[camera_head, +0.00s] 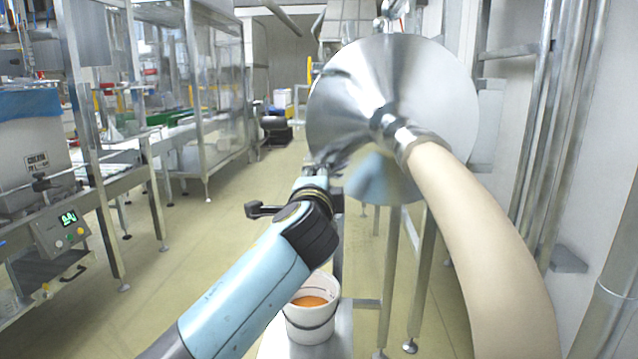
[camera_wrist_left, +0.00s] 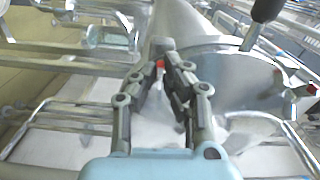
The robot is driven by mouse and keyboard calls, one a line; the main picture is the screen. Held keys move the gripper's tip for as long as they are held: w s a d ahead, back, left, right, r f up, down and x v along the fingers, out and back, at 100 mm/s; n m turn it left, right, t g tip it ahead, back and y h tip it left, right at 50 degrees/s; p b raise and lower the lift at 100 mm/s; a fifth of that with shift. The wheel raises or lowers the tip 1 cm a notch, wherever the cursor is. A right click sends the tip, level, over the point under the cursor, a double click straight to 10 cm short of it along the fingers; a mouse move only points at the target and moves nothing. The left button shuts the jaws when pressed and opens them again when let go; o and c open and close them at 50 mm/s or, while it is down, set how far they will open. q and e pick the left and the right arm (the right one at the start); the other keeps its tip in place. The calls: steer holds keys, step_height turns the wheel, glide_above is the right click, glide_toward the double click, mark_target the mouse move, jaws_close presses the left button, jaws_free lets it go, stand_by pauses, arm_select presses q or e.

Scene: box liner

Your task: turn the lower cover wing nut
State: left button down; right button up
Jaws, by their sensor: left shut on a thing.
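A large shiny metal cone-shaped cover (camera_head: 345,90) is at the upper centre right of the head view. My left gripper (camera_head: 324,166) is at its lower left edge. In the wrist view my left gripper (camera_wrist_left: 165,68) has its two dark fingers converging beside the round metal housing. The fingertips are shut on a small part with a red spot, which looks like the lower cover wing nut (camera_wrist_left: 160,64). The fingers hide most of it, and its turn angle cannot be told. My right gripper is not in view.
A thick beige hose (camera_head: 480,240) runs from the cone down to the right. A white bucket (camera_head: 311,318) with orange contents stands below my left arm. A machine with a control box (camera_head: 62,228) is at the left. The floor between is clear.

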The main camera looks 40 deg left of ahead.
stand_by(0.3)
arm_select(q)
steer(key=c, duration=1.5)
jaws_free()
steer(key=shift+o, duration=0.2)
steer(key=shift+s, duration=0.1)
steer(key=v, duration=0.7)
steer(key=shift+s+d, duration=0.1)
steer(key=shift+s, duration=0.05)
